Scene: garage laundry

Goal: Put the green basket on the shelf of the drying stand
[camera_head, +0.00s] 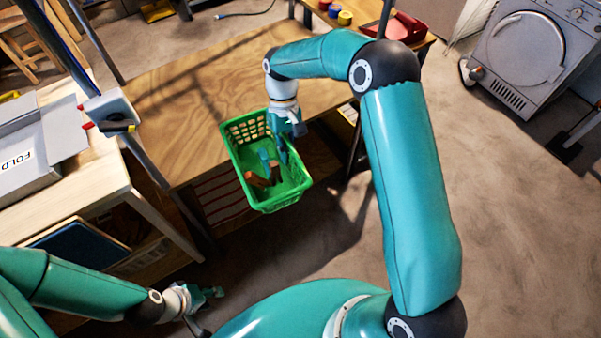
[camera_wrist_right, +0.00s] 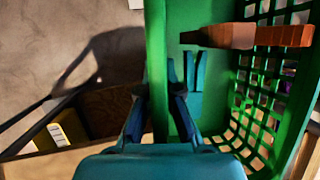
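The green basket (camera_head: 241,161) is at the front edge of a plywood surface, in the middle of the head view, partly over the floor. It holds orange-brown and blue items (camera_head: 262,173). My right gripper (camera_head: 291,148) is at its right rim. In the right wrist view my right gripper (camera_wrist_right: 158,110) has one finger on each side of the basket's green wall (camera_wrist_right: 157,55) and is shut on it. My left gripper (camera_head: 212,293) is low at the left, away from the basket; its finger opening is unclear. I cannot tell for sure which structure is the drying stand.
The plywood surface (camera_head: 190,105) has upright poles at its left and right. A table (camera_head: 95,175) with a grey FOLD box (camera_head: 30,160) stands at the left. Small pots (camera_head: 335,12) and a red tray (camera_head: 402,27) lie at the back. A grey machine (camera_head: 530,50) stands at the right.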

